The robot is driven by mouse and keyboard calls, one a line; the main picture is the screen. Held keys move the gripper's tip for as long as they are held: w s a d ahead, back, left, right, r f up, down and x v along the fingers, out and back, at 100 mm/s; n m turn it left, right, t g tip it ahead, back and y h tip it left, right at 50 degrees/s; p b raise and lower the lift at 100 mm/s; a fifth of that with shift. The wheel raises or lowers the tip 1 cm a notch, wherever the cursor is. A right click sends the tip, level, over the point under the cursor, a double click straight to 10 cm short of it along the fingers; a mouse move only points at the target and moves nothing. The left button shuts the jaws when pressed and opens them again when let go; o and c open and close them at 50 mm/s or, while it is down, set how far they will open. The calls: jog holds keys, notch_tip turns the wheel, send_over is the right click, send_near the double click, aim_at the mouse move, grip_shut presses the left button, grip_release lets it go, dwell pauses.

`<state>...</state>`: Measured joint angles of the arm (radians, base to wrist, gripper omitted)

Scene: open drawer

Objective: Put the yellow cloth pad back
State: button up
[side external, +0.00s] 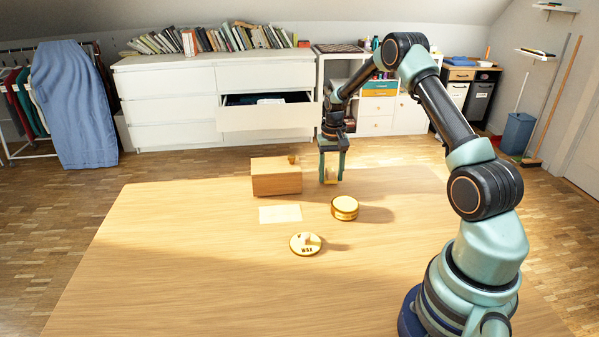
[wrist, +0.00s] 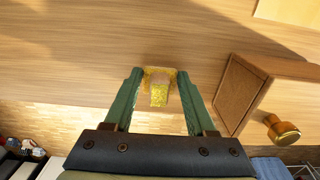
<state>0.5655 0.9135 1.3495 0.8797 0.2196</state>
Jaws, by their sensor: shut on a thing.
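The yellow cloth pad (wrist: 159,97) shows between my fingers in the wrist view, yellow and rough-textured with a tan part behind it. My gripper (wrist: 158,82) is shut on it. In the side view, my gripper (side external: 331,178) points down near the table's far edge, just right of a wooden box, with the pad (side external: 330,176) low between its fingers. I cannot tell whether the pad touches the table. The wooden box (side external: 276,180) has a round brass knob (wrist: 281,130) on one face. No opening shows in the box.
A round tin (side external: 344,208) stands nearer than my gripper on the table (side external: 180,270). A round lettered disc (side external: 303,249) with a raised piece lies farther forward. A flat cream sheet (side external: 281,214) lies before the box. The table's left and front are clear.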

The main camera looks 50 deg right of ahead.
jog(key=shift+f, duration=0.4)
jog(key=o, duration=1.2)
jog(key=shift+r, duration=0.1)
